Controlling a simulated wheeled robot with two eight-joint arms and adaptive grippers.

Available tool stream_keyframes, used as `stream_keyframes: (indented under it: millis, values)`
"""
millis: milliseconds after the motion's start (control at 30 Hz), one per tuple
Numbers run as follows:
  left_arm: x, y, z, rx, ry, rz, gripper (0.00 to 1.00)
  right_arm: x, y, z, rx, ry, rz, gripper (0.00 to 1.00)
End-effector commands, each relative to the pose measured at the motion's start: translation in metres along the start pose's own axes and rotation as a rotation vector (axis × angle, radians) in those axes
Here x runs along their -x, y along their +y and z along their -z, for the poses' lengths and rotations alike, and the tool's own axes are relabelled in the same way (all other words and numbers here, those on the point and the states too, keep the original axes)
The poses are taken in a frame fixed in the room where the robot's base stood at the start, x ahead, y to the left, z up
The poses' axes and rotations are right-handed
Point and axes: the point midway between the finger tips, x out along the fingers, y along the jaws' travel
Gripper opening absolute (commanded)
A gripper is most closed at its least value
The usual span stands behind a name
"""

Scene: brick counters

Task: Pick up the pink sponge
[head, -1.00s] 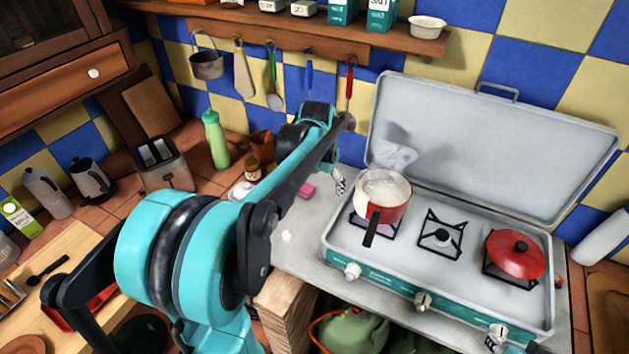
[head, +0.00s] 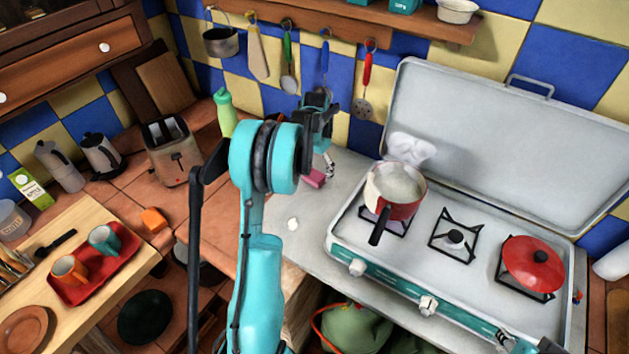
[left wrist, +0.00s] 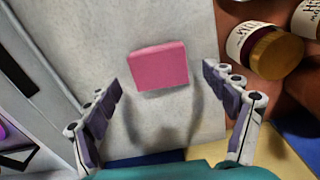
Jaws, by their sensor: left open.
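The pink sponge (head: 315,178) lies on the grey counter left of the stove in the head view, partly hidden behind my left gripper (head: 327,160). In the left wrist view the sponge (left wrist: 159,68) is a plain pink block on the light grey surface. My left gripper (left wrist: 161,82) is open, with one finger to each side of the sponge. Neither finger touches it, and there is a gap on both sides.
A jar with a brown lid (left wrist: 275,52) lies close to the right finger in the left wrist view. A camping stove (head: 350,250) with a red pan (head: 408,211) stands right of the sponge. Utensils hang behind.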

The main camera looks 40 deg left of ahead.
Motion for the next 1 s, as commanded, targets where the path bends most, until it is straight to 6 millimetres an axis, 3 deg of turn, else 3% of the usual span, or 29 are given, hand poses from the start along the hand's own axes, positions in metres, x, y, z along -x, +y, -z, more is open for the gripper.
stream_keyframes:
  millis: [100,333,367,500,533,1000]
  values:
    - [-0.0188,-0.0001,0.0001,0.000,0.000,0.000,0.84,-0.0062,0.0000,-0.0045,0.000,0.000,0.000,0.40]
    - [-0.0198,0.0000,0.0002,0.000,0.000,0.000,0.84,-0.0053,0.0000,-0.0038,0.000,0.000,0.000,0.40]
    - [-0.0197,0.0000,0.0002,0.000,0.000,0.000,0.79,-0.0053,0.0000,-0.0037,0.000,0.000,0.000,0.40]
    - [-0.0196,0.0000,0.0002,0.000,0.000,0.000,0.42,-0.0053,0.0000,-0.0038,0.000,0.000,0.000,0.40]
    - [-0.0196,0.0000,0.0002,0.000,0.000,0.000,0.40,-0.0053,0.0000,-0.0038,0.000,0.000,0.000,0.40]
    - [-0.0143,0.0003,-0.0020,0.000,0.000,0.000,0.40,-0.0021,0.0000,-0.0015,0.000,0.000,0.000,0.40]
